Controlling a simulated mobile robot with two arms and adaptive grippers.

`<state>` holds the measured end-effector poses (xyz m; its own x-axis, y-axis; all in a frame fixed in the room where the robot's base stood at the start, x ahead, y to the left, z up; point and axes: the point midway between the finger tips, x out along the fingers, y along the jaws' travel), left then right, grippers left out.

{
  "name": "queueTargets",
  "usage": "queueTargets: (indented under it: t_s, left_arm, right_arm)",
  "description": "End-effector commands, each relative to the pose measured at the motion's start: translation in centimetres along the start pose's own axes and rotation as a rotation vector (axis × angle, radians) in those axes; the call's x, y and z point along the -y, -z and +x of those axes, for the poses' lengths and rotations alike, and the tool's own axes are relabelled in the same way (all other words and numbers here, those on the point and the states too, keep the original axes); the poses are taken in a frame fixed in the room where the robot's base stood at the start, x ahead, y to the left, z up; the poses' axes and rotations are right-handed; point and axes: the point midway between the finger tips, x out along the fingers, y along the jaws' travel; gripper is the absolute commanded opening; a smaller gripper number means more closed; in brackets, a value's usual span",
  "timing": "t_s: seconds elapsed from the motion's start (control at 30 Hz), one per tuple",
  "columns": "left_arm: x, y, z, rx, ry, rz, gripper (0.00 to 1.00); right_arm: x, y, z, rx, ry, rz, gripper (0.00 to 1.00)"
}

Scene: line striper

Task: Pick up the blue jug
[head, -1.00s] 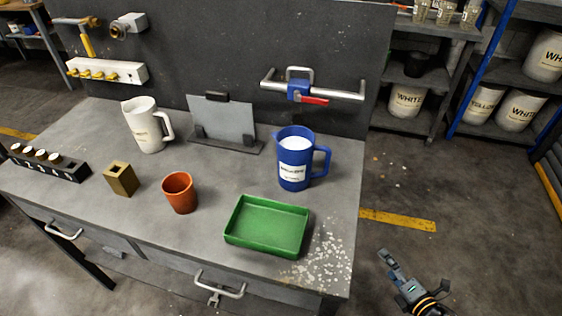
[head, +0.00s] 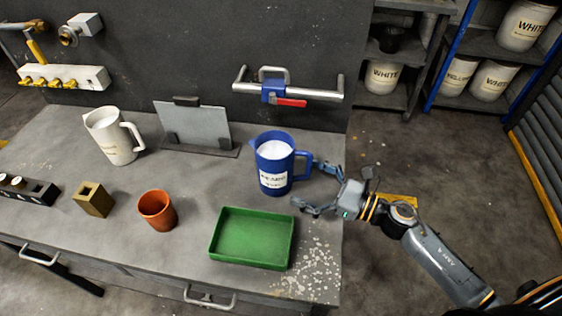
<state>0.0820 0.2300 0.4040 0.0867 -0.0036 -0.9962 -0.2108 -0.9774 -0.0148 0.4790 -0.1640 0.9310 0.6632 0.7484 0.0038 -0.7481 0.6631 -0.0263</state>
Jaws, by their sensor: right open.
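The blue jug (head: 272,165) stands upright on the grey workbench (head: 190,180), with a white label on its front and white contents near its top. Its handle points right. My right gripper (head: 308,187) is at the jug's right side, its two fingers spread apart and pointing left toward the handle. One finger is near the handle and the other is lower, in front of it. I cannot tell whether a finger touches the handle. My left gripper is not in view.
A green tray (head: 252,262) sits in front of the jug. An orange cup (head: 157,211), a brass block (head: 94,199) and a white jug (head: 112,137) stand to the left. A metal plate stand (head: 197,130) is behind. A pipe with a red-handled valve (head: 288,93) is on the back panel.

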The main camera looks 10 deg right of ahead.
Motion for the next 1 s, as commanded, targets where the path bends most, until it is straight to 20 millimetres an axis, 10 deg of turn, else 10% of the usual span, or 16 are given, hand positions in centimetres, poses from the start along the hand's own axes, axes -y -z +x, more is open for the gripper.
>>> queueTargets:
  t_s: [0.87,1.0]
  left_arm:
    - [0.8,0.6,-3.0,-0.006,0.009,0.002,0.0]
    - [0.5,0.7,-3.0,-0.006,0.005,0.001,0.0]
  right_arm:
    - [0.4,0.7,7.2,-0.002,0.0,0.002,1.0]
    - [0.4,0.7,7.2,-0.002,0.0,0.002,0.76]
